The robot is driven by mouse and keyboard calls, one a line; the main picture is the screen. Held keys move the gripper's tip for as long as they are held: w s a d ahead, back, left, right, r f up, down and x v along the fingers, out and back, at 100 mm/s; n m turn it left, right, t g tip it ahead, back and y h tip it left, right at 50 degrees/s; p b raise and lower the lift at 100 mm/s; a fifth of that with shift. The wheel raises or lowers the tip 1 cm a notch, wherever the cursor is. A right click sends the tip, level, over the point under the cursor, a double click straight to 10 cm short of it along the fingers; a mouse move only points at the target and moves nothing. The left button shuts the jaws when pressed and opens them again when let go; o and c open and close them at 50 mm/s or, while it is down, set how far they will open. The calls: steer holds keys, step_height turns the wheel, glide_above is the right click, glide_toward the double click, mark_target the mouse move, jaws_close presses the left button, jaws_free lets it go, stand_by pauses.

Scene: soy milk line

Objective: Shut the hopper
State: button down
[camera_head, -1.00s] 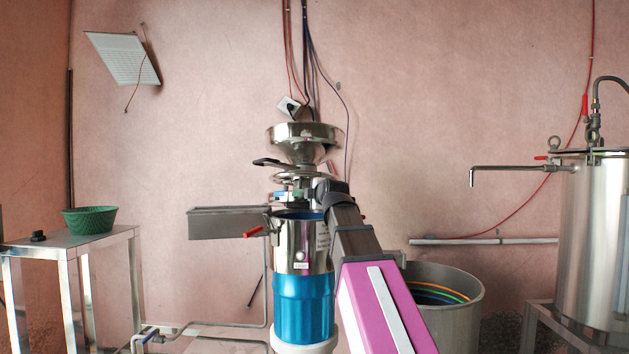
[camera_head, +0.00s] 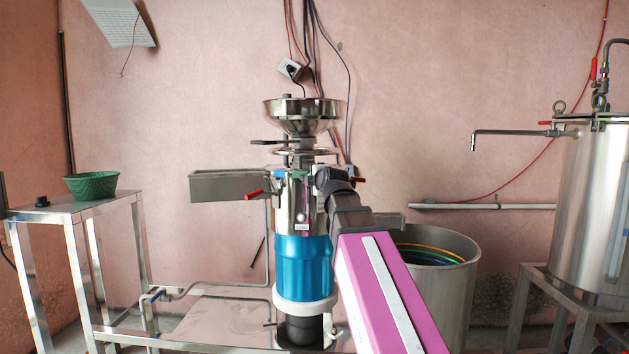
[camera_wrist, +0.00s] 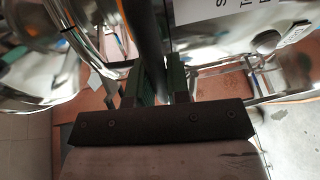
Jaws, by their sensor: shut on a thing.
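The steel hopper (camera_head: 303,117) is a wide funnel on top of the grinder, with a dark lever (camera_head: 268,142) sticking out to the left below its bowl. The grinder has a steel body and a blue lower section (camera_head: 304,262). My gripper (camera_wrist: 162,85) shows in the wrist view with its green fingers shut on a dark bar (camera_wrist: 151,38) that runs upward between them. In the head view my wrist is at the grinder's upper right, below the hopper, and mostly hides the fingers. I cannot tell there which part the bar is.
A steel trough (camera_head: 235,186) juts left from the grinder, near a red-handled lever (camera_head: 254,194). A steel vat (camera_head: 448,290) stands close behind my arm at right, and a tall tank (camera_head: 590,210) farther right. A green basket (camera_head: 91,186) sits on the left table.

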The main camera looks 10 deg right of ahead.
steer(key=c, duration=1.1)
jaws_free()
steer(key=shift+s+f, duration=0.1)
steer(key=shift+f, duration=0.4)
steer(key=shift+r, duration=0.1)
steer(key=v, duration=1)
steer(key=shift+s+d+r, duration=0.15)
steer(key=shift+s+r, duration=0.05)
steer(key=shift+s, duration=0.15)
